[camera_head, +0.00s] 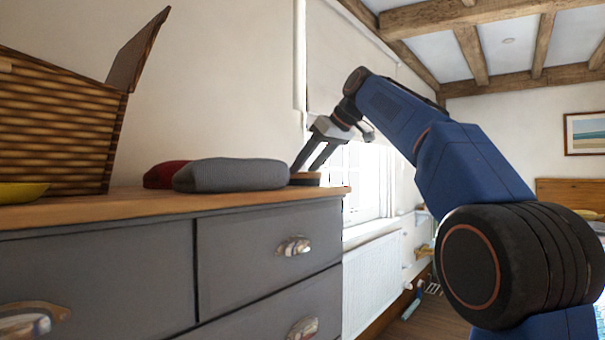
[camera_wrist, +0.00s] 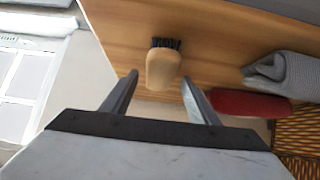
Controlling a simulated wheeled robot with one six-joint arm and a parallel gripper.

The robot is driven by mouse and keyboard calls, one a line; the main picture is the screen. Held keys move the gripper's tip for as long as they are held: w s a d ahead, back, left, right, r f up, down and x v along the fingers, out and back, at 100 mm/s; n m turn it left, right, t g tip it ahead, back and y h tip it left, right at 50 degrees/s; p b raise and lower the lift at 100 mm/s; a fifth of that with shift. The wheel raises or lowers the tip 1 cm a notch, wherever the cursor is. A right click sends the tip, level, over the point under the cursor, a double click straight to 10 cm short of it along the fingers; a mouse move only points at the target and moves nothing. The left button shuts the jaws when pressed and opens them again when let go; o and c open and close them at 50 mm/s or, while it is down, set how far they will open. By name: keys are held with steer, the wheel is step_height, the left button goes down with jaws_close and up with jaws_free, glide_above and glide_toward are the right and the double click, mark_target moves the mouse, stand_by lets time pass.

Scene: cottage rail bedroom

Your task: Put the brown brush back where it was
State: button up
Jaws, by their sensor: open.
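The brown brush (camera_wrist: 162,68) lies on the wooden dresser top (camera_wrist: 205,50), its light brown wooden back toward my gripper and dark bristles showing at the far edge in the wrist view. In the head view the brush (camera_head: 306,179) sits near the right end of the dresser top, beside a folded grey cloth. My gripper (camera_head: 304,170) reaches down to it from the upper right. In the wrist view my gripper (camera_wrist: 160,82) is open, with one finger on each side of the brush's near end. I cannot tell whether the fingers touch it.
The folded grey cloth (camera_head: 232,175) and a red cloth (camera_head: 164,175) lie left of the brush. A wicker basket (camera_head: 60,130) with a raised lid and a yellow item (camera_head: 22,193) stand farther left. The wall is behind; a window (camera_head: 365,180) and radiator (camera_head: 372,283) are at right.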

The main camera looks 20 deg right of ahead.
steer(key=v, duration=0.9)
steer(key=shift+d, duration=0.1)
